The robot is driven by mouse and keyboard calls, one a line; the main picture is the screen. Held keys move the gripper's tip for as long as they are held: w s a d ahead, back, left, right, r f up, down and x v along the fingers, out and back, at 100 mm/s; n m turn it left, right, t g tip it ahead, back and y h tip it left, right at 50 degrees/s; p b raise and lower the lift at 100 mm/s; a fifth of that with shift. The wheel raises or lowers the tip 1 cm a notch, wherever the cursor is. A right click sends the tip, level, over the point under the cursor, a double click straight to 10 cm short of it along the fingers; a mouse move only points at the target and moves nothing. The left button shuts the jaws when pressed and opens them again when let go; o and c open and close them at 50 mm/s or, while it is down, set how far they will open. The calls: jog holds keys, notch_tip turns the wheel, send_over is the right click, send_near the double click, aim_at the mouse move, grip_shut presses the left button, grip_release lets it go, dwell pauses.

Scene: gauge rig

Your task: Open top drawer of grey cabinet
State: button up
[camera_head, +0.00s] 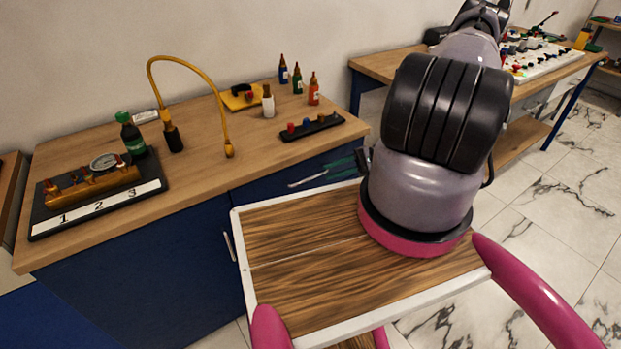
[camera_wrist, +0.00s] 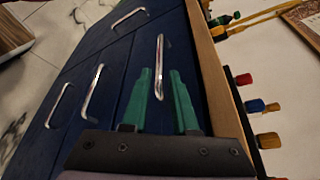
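The drawer fronts (camera_wrist: 120,60) in the wrist view look dark blue; I see no clearly grey cabinet there. They carry several silver bar handles. The nearest handle (camera_wrist: 160,52) lines up with the gap between my fingertips, and its lower end shows between them. My gripper (camera_wrist: 161,82) has two green fingers, parted and apparently empty; whether they touch the handle I cannot tell. In the head view my gripper (camera_head: 338,168) is at the front of the blue bench, beside a silver handle (camera_head: 307,179). My arm hides part of the drawer fronts.
The wooden benchtop (camera_head: 205,165) above holds a gauge rig (camera_head: 95,185), a green bottle (camera_head: 132,137), a yellow hose (camera_head: 205,82) and a black rack (camera_head: 312,126). A second bench (camera_head: 385,65) stands at the right. The marble floor (camera_head: 560,215) there is clear.

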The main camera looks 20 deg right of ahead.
aim_at(316, 176)
jog(key=x, duration=0.7)
jog(key=shift+a+f, duration=0.15)
jog(key=shift+a, duration=0.1)
grip_shut()
dwell(1.1)
